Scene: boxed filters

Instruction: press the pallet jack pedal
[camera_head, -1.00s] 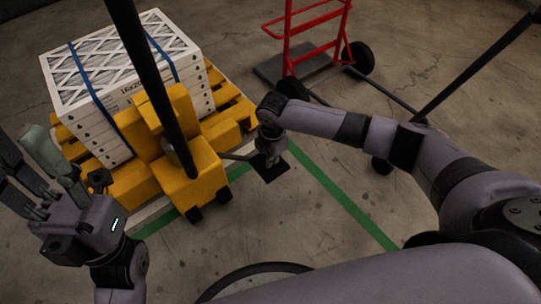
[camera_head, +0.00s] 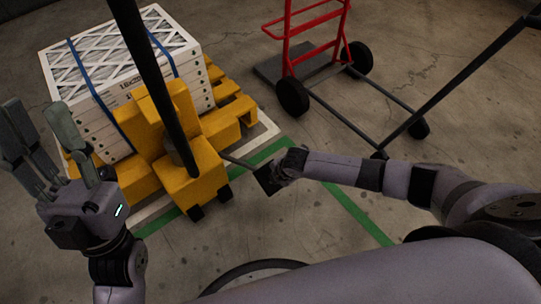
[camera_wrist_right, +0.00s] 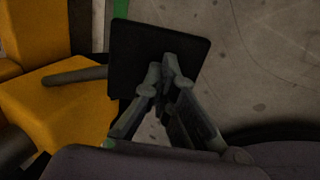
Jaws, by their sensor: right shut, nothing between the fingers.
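The pallet jack (camera_head: 190,165) is yellow with a long black handle (camera_head: 148,75). Its pedal (camera_head: 264,181) is a black square plate on a thin dark rod, sticking out to the right. In the wrist view the pedal (camera_wrist_right: 150,45) is seen close up, its near part hidden by my fingers. My right gripper (camera_head: 281,174) is shut and empty at the pedal; in the wrist view its fingertips (camera_wrist_right: 167,70) overlap the plate. I cannot tell if they touch it. My left gripper (camera_head: 50,140) is open and empty, left of the jack.
Strapped white boxed filters (camera_head: 120,60) sit on a yellow pallet (camera_head: 232,108). A red hand truck (camera_head: 310,45) with black wheels stands at the back right. Green tape (camera_head: 350,205) crosses the concrete floor. The floor at front centre is clear.

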